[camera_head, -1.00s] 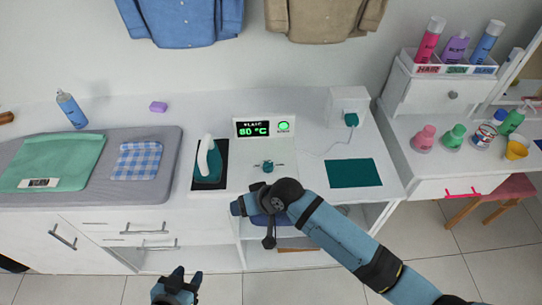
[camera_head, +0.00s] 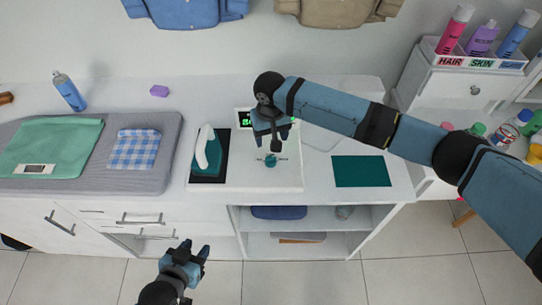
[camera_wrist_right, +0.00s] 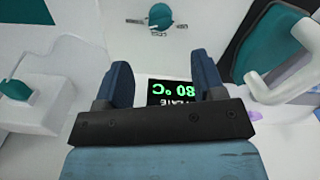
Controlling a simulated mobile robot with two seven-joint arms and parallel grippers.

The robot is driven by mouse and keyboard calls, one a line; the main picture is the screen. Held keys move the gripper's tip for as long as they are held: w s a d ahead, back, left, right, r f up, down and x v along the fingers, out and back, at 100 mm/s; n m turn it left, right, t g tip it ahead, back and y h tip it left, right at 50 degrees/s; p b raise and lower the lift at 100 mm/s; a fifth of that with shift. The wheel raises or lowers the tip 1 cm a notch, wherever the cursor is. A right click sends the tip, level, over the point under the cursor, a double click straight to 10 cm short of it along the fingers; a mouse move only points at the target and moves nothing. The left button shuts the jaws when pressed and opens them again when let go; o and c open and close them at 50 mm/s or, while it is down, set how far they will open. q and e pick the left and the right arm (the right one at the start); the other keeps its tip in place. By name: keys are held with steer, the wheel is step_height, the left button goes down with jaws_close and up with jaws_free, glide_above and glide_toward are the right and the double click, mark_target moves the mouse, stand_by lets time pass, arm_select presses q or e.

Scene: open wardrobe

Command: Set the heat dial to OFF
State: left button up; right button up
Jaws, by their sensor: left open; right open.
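The teal heat dial (camera_head: 270,160) sits on the white counter panel, with small markings around it that I cannot read. It also shows at the top of the right wrist view (camera_wrist_right: 160,15). My right gripper (camera_head: 271,138) is open and empty, just above and behind the dial in the head view, apart from it. In the wrist view its fingers (camera_wrist_right: 162,76) frame the black display (camera_wrist_right: 172,92), which reads 80 °C in green, upside down. In the head view the arm partly hides this display. My left gripper (camera_head: 187,252) is open and empty, low in front of the drawers.
A teal iron (camera_head: 207,155) stands on a dark pad left of the dial. A dark teal mat (camera_head: 362,171) lies to the right. A grey ironing mat (camera_head: 160,180) with folded cloths is further left. My right arm covers the power plug.

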mark_target(271, 157)
step_height(271, 157, down, 11)
steer(key=shift+r, duration=0.1)
stand_by(0.3)
steer(key=c, duration=0.9)
